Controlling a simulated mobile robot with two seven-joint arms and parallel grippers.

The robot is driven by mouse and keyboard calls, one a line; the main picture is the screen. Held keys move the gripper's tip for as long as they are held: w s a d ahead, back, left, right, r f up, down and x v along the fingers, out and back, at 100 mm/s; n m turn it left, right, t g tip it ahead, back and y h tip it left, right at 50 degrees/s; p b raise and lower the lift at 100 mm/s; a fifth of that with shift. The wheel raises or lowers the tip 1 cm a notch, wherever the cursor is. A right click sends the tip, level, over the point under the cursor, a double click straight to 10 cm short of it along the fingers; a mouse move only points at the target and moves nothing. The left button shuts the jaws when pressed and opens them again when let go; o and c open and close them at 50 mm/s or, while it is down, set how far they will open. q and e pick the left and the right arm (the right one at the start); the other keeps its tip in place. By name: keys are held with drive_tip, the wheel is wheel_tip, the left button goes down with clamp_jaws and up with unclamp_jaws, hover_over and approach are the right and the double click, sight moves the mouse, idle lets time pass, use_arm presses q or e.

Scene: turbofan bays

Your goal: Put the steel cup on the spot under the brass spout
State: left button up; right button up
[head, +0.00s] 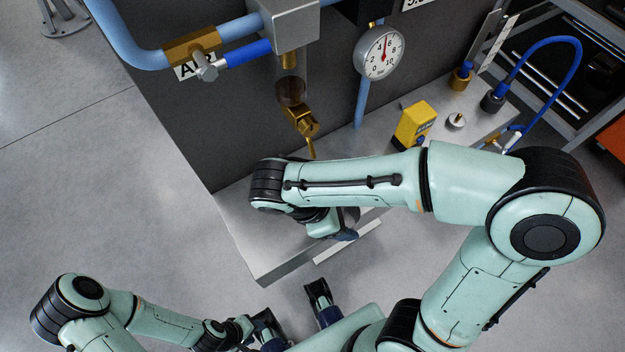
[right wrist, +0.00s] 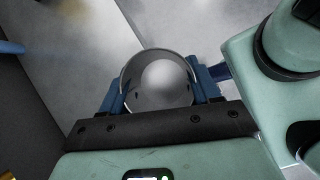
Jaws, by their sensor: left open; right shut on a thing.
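The steel cup (right wrist: 160,85) is between the blue fingers of my right gripper (right wrist: 158,95) in the right wrist view, which is shut on it. Its round, shiny body shows there. In the head view, my right gripper (head: 345,235) is mostly hidden by its own arm, low over the front of the steel bench. The brass spout (head: 302,120) points down just behind that arm, below a glass tube. The spot under it is hidden by the arm. My left gripper (head: 293,310) is open and empty, in front of the bench at the bottom.
The steel bench top (head: 235,215) is bare at its left end. A yellow box (head: 415,124) and fittings with a blue hose (head: 550,42) stand on it at right. A gauge (head: 380,53), a blue-handled valve (head: 245,53) and blue pipes are on the dark panel behind.

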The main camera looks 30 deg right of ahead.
drive_tip(key=w, duration=1)
drive_tip(key=shift+w+a+p, duration=0.2)
drive_tip(key=shift+a+p, duration=0.1)
drive_tip(key=shift+a, duration=0.1)
drive_tip(key=shift+w+f, duration=0.2)
drive_tip(key=shift+f, duration=0.1)
drive_tip(key=shift+f+b, duration=0.4)
drive_tip(key=shift+f, duration=1.05)
drive_tip(key=shift+f, duration=0.1)
drive_tip(key=shift+f, duration=0.15)
drive_tip(key=o, duration=1.1)
